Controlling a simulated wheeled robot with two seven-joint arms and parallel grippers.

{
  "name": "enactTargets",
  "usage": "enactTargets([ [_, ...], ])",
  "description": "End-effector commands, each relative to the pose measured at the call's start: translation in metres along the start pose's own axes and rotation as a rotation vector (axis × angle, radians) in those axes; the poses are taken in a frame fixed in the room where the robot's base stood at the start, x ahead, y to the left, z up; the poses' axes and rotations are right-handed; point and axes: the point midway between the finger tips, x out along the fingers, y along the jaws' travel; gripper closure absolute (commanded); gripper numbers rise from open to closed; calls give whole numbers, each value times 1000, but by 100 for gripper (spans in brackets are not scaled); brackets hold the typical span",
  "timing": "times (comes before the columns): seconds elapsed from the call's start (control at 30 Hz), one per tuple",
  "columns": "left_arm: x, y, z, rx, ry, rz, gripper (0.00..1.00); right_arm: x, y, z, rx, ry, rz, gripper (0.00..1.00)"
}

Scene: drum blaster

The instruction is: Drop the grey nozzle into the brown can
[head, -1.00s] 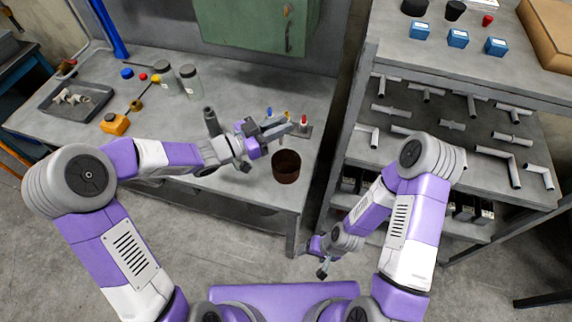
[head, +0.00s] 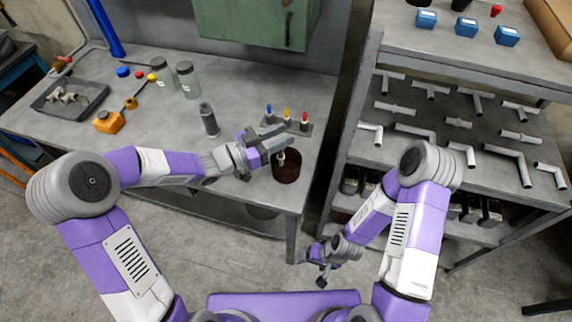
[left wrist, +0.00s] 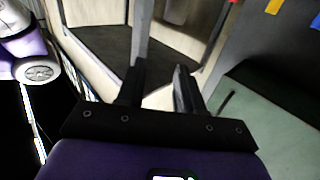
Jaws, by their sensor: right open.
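The brown can (head: 286,172) stands near the right front corner of the workbench. My left gripper (head: 273,140) is above the can's far left rim. Its fingers are apart, and the left wrist view also shows a gap between them (left wrist: 160,88) with nothing clearly held. A small pale grey piece, seemingly the nozzle (head: 281,157), shows below the fingers at the can's mouth, apart from them as far as I can tell. My right gripper (head: 323,274) is open and empty, low in front of the gap between bench and shelf.
A dark grey upright cylinder (head: 209,119) stands left of my left gripper. A holder (head: 296,126) with blue, yellow and red-tipped pieces is behind the can. A shelf unit (head: 345,150) with grey pipes stands at the right. A tray (head: 49,107) is far left.

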Motion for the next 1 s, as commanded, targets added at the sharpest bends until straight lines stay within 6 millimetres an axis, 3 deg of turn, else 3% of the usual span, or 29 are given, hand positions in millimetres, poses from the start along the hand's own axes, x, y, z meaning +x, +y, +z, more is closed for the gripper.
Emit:
enactTargets([
  [0.1, 0, 0, 0, 0, 0, 0, 50, 0, 0, 0, 0, 0, 0, 24],
  [0.4, -4, -1, 0, 0, -1, -2, 50, -1, 0, 0, 0, 0, 0, 24],
  [0.8, -64, -1, -1, -1, -1, -4, 50, -14, -5, 1, 0, 0, 0, 24],
  [1.0, -76, 0, 0, -1, 0, -1, 50, -16, -6, 1, 0, 0, 0, 24],
])
